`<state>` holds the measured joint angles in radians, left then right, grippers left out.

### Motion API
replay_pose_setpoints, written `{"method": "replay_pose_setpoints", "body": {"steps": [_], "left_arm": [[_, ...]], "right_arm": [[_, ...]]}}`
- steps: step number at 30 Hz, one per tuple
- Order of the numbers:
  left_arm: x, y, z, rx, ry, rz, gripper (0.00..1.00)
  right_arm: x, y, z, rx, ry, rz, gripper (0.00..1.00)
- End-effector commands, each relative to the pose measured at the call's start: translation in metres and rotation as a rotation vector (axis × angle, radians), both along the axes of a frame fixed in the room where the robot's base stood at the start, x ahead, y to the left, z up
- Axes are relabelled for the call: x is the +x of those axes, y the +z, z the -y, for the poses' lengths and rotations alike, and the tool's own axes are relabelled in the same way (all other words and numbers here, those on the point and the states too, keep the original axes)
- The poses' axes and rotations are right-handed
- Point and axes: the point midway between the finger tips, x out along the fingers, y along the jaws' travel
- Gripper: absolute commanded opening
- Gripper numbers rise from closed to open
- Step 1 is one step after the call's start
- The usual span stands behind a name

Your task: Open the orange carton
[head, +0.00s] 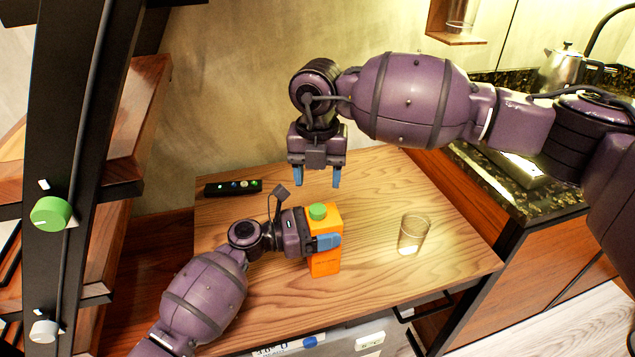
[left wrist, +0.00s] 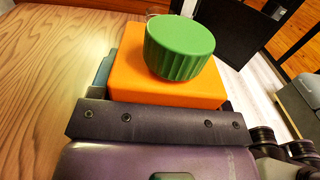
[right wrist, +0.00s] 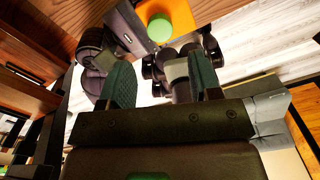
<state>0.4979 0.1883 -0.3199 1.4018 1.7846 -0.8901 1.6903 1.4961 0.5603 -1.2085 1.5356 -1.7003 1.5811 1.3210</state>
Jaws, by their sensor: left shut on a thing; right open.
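The orange carton (head: 325,262) stands upright on the wooden table, with a round green cap (head: 318,211) on its top. My left gripper (head: 326,243) is shut on the carton's sides from the left. In the left wrist view the carton (left wrist: 130,75) and its ribbed green cap (left wrist: 179,47) show close up, with the cap on the carton. My right gripper (head: 316,178) points down, open and empty, above and behind the cap, apart from it. The right wrist view shows the green cap (right wrist: 160,27) beyond the open fingers (right wrist: 162,85).
A clear glass (head: 412,234) stands on the table to the right of the carton. A black remote-like strip (head: 233,187) with several buttons lies at the back left. The wooden table (head: 400,185) has free room around these. A dark counter (head: 500,185) adjoins at right.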

Motion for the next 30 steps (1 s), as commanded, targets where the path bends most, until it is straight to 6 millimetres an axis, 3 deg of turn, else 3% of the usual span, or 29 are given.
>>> {"method": "replay_pose_setpoints", "body": {"steps": [5, 18, 30], "left_arm": [[0.0, 0.0, 0.0, 0.0, 0.0, 0.0, 0.03], [0.0, 0.0, 0.0, 0.0, 0.0, 0.0, 0.03], [0.0, 0.0, 0.0, 0.0, 0.0, 0.0, 0.03]], "right_arm": [[-0.001, -0.01, 0.0, 0.0, -0.021, -0.003, 0.57], [0.0, -0.066, -0.001, 0.001, -0.02, -0.002, 0.57], [0.0, -0.078, 0.0, 0.0, -0.018, -0.001, 0.57]]}}
